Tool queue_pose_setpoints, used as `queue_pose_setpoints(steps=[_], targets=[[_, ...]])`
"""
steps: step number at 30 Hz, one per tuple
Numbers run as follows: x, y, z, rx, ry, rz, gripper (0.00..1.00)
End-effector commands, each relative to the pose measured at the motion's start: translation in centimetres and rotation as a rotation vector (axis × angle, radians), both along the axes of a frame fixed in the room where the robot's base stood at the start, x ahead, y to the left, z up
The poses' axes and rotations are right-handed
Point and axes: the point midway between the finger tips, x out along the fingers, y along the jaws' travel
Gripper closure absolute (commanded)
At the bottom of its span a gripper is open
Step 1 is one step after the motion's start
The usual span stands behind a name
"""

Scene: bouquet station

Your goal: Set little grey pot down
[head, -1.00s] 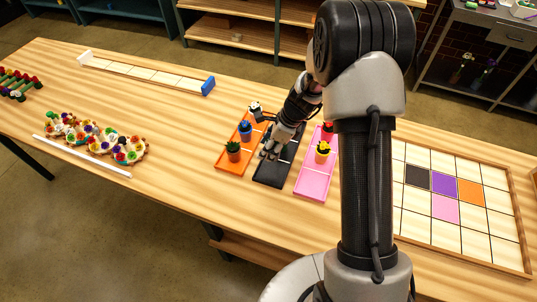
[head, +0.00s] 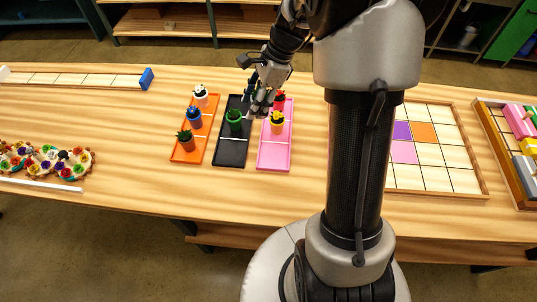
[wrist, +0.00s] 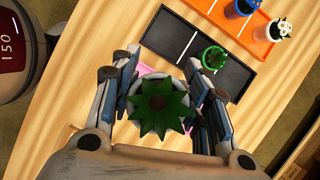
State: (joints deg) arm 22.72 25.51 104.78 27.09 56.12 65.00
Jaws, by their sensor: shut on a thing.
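In the wrist view, the little grey pot (wrist: 143,124) holds a spiky dark green plant (wrist: 159,106). My gripper (wrist: 166,80) is shut on this pot, one finger on each side. In the head view my gripper (head: 262,102) is over the far part of the trays, between the black tray (head: 231,153) and the pink tray (head: 273,156). The held pot cannot be made out there. A green pot (head: 234,125) stands on the black tray; it also shows in the wrist view (wrist: 213,62), beside the right finger.
The orange tray (head: 183,155) holds several potted plants. A gridded board (head: 432,178) lies right, wreaths (head: 45,158) lie left. The near table strip is clear.

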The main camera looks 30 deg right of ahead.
Motion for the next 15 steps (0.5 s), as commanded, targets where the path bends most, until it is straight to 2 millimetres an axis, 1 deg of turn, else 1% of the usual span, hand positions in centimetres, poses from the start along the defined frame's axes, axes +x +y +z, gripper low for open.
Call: queue_pose_setpoints(steps=[1, 3, 5, 8, 11, 15], targets=[[-0.8, -1.2, -0.5, -0.001, -0.003, 0.011, 0.93], [-1.9, -2.2, -0.3, -0.001, -0.002, 0.032, 0.93], [-2.5, -2.7, -0.3, 0.001, 0.000, 0.046, 0.93], [-3.0, -3.0, -1.3, 0.003, 0.004, 0.055, 0.93], [-3.0, -3.0, -3.5, 0.003, 0.006, 0.057, 0.93], [-3.0, -3.0, -7.4, 0.004, 0.006, 0.056, 0.93]])
